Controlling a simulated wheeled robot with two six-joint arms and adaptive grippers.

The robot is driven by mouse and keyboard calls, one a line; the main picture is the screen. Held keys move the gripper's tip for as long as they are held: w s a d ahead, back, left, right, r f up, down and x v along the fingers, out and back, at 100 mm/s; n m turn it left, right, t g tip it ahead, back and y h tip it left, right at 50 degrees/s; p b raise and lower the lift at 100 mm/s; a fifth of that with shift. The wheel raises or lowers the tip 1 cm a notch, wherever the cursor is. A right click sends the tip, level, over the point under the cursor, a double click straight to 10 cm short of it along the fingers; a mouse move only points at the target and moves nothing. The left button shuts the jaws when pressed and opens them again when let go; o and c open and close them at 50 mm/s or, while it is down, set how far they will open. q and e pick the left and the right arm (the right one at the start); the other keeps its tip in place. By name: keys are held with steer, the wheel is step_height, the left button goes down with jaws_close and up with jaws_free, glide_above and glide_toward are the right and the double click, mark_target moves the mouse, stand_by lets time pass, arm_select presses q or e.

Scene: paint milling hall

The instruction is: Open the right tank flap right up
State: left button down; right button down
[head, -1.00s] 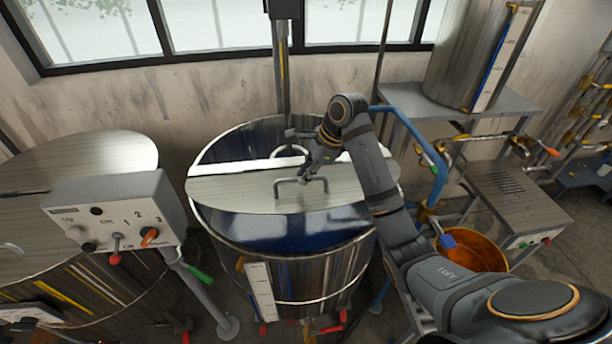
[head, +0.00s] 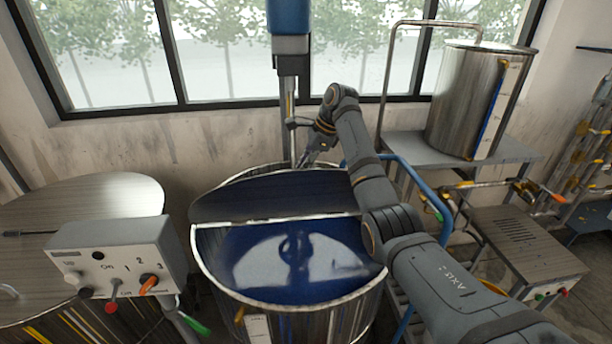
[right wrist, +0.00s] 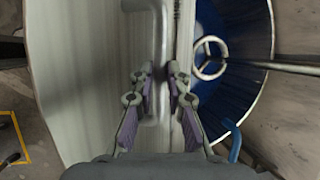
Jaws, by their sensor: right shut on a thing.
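The right tank (head: 215,275) stands in the middle of the head view with glossy dark blue paint inside its front half. Its flap (head: 270,195) is swung up and back, its dark underside facing me and its straight edge along the crossbar. My right gripper (head: 308,160) is at the flap's far upper edge, partly hidden behind it. In the right wrist view, the gripper (right wrist: 158,78) is shut around the bar handle (right wrist: 160,35) on the flap's pale outer face (right wrist: 85,80). The tank's blue inside shows beyond it. My left gripper is out of view.
A vertical stirrer column (head: 288,70) stands behind the flap, close to my right gripper. A grey control box (head: 115,260) and another lidded tank (head: 85,200) are at left. A steel drum (head: 475,100) and blue tubular rail (head: 435,190) are at right.

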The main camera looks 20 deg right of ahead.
steer(key=shift+w+f, duration=0.1)
steer(key=shift+w, duration=0.2)
steer(key=c, duration=1.7)
jaws_free()
steer(key=shift+o, duration=1.2)
steer(key=shift+w+f, duration=0.1)
steer(key=shift+w, duration=0.05)
steer(key=shift+o, duration=0.6)
steer(key=shift+w+f, duration=0.15)
steer(key=shift+w, duration=0.15)
steer(key=shift+v, duration=3.9)
